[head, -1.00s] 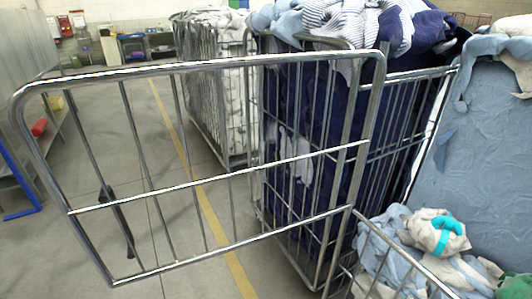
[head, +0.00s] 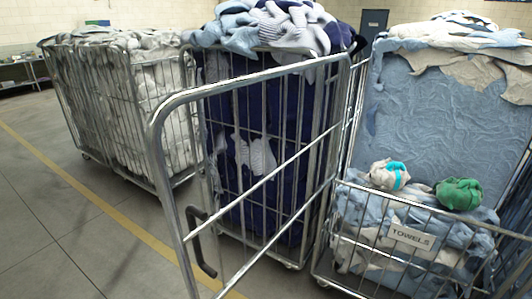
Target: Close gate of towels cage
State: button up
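The towels cage (head: 345,232) stands at the right of the head view, full of light blue and beige towels (head: 440,130). A "TOWELS" sign (head: 411,237) hangs on its low front panel. Its barred metal gate (head: 255,77) is swung open to the left and toward me, hinged near the cage's left front post. A dark bent handle or latch (head: 201,245) shows at the gate's free side. The gate's lower part is cut off by the frame. My gripper is not in view.
A cage with navy cloth (head: 225,130) stands behind the gate, and cages with whitish cloth (head: 120,105) stand farther left. Rolled beige (head: 389,173) and green (head: 460,193) bundles lie on the towels. The grey floor (head: 50,220) with a yellow line (head: 90,190) is free at left.

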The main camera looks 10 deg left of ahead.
aim_at(157, 117)
jog(key=k+j+z, duration=0.1)
jog(key=j, duration=0.3)
jog(key=k+j+z, duration=0.1)
jog(key=j, duration=0.3)
jog(key=k+j+z, duration=0.1)
jog(key=j, duration=0.3)
jog(key=k+j+z, duration=0.1)
jog(key=j, duration=0.25)
jog(key=k+j, duration=0.15)
jog(key=j, duration=0.2)
jog(key=k+j+z, duration=0.15)
jog(key=j, duration=0.25)
jog(key=k+j+z, duration=0.1)
jog(key=j, duration=0.25)
jog(key=k+j+u, duration=0.15)
jog(key=j, duration=0.35)
jog(key=j+u, duration=0.15)
jog(key=u, duration=0.2)
jog(key=i, duration=0.05)
